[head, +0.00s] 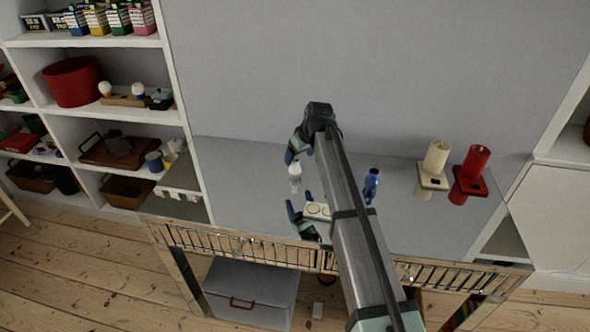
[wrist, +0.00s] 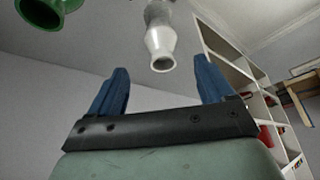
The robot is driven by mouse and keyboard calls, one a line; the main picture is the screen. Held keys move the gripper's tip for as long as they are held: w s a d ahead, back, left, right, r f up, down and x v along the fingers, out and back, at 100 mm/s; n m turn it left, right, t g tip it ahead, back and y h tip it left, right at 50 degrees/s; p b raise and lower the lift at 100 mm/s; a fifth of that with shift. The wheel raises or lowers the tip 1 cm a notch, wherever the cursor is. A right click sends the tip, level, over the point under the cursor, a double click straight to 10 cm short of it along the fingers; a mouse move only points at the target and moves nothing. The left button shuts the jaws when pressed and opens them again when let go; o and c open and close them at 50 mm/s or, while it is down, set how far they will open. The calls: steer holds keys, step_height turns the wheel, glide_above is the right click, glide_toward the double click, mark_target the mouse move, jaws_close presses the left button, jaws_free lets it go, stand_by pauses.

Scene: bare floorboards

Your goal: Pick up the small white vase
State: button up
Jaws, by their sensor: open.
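The small white vase (head: 294,172) stands on the grey tabletop in the head view, left of my arm. My gripper (head: 291,183) is open, with one blue-tipped finger on the far side of the vase and the other on the near side. In the wrist view the white vase (wrist: 160,48) shows at the top, between and beyond the fingertips of my gripper (wrist: 162,65). Nothing is held. I cannot tell exactly how far the vase is from the fingers.
A blue bottle-like vase (head: 371,186) stands right of my arm. A white candle (head: 436,158) and a red candle (head: 475,162) stand farther right on holders. A pale tray with round pieces (head: 318,210) lies beside my arm. A green vessel (wrist: 45,12) shows in the wrist view.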

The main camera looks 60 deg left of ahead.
mark_target(294, 167)
steer(key=shift+s+x, duration=0.2)
steer(key=shift+x, duration=3.9)
steer(key=c, duration=1.1)
